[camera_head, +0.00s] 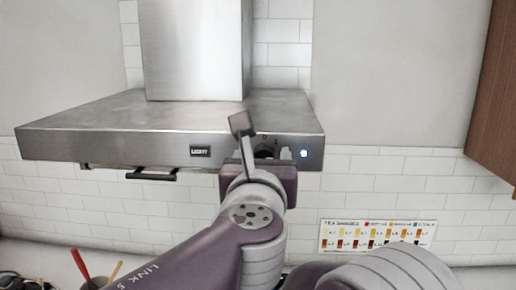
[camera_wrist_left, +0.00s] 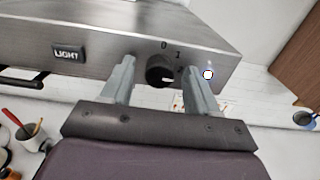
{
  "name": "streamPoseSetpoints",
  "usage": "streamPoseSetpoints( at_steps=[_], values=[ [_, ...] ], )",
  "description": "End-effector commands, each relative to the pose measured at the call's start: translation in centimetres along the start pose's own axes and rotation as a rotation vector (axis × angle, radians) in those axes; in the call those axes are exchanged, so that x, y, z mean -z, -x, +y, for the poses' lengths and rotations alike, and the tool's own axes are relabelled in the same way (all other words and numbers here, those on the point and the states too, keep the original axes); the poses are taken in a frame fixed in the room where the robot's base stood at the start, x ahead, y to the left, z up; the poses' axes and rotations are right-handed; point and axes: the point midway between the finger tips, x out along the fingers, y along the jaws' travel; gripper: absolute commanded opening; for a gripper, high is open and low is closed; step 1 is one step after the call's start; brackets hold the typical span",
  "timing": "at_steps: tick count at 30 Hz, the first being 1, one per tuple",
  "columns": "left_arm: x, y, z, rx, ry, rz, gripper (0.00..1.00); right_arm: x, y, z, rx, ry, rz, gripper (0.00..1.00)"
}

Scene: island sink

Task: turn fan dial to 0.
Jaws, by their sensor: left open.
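The fan dial is a round black knob (camera_wrist_left: 160,70) on the front face of the steel range hood (camera_head: 110,145). The numbers 0 and 1 are printed above it in the left wrist view. In the head view the dial (camera_head: 266,149) is partly hidden by my left gripper (camera_head: 266,150). My left gripper (camera_wrist_left: 158,80) is open, with one finger on each side of the dial. Gaps show between the fingers and the knob, so I see no grip on it. A pale mark shows on the knob's lower right. My right gripper is not in view.
A LIGHT button (camera_head: 200,151) is left of the dial, and a lit blue-white indicator (camera_head: 304,153) is right of it. A wooden cabinet (camera_head: 495,110) hangs at the right. A chart (camera_head: 375,236) is on the tiled wall. A cup of utensils (camera_wrist_left: 30,137) stands below left.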

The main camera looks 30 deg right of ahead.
Motion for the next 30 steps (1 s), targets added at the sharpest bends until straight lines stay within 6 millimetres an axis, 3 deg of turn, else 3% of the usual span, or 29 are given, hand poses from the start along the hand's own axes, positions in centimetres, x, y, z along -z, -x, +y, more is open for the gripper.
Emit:
streamPoseSetpoints(
  at_steps=[7,12,22,30],
  values=[
    [0.1,-0.1,0.0,0.0,0.0,0.0,0.6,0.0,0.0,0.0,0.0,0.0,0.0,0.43],
    [0.1,-0.1,0.0,0.0,0.001,0.0,0.05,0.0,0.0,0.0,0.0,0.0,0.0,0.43],
    [0.2,-0.1,0.0,0.0,0.033,-0.001,0.04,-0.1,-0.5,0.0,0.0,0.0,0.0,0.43],
    [0.4,-0.1,0.1,0.0,0.193,-0.002,0.04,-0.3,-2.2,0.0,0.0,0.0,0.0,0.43]
  ],
)
